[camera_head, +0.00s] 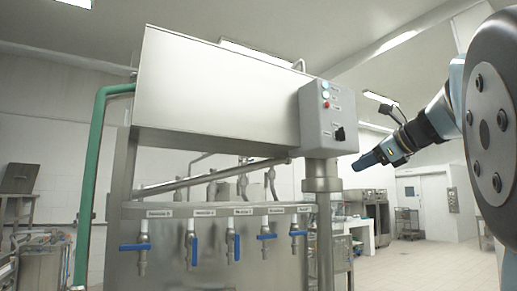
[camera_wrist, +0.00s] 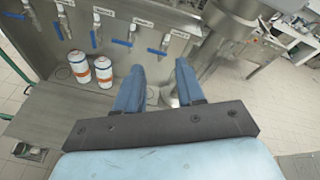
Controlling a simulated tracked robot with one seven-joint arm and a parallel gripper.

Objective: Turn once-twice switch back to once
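The grey control box (camera_head: 328,117) is mounted at the right end of the steel filler. It carries several small buttons and a black rotary switch (camera_head: 340,133) low on its face. The switch is too small for me to read its position or labels. My gripper (camera_head: 358,163) is to the right of the box and below the switch, apart from it, pointing left. In the wrist view my gripper (camera_wrist: 158,75) has its two blue fingers spread apart with nothing between them. The control box is not clearly visible in the wrist view.
The filler (camera_head: 215,95) has a row of blue-handled valves (camera_head: 232,243) along its front. A steel column (camera_head: 322,215) stands below the box. Two white and orange containers (camera_wrist: 91,68) stand on a shelf left of my gripper. Open floor (camera_head: 420,262) lies to the right.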

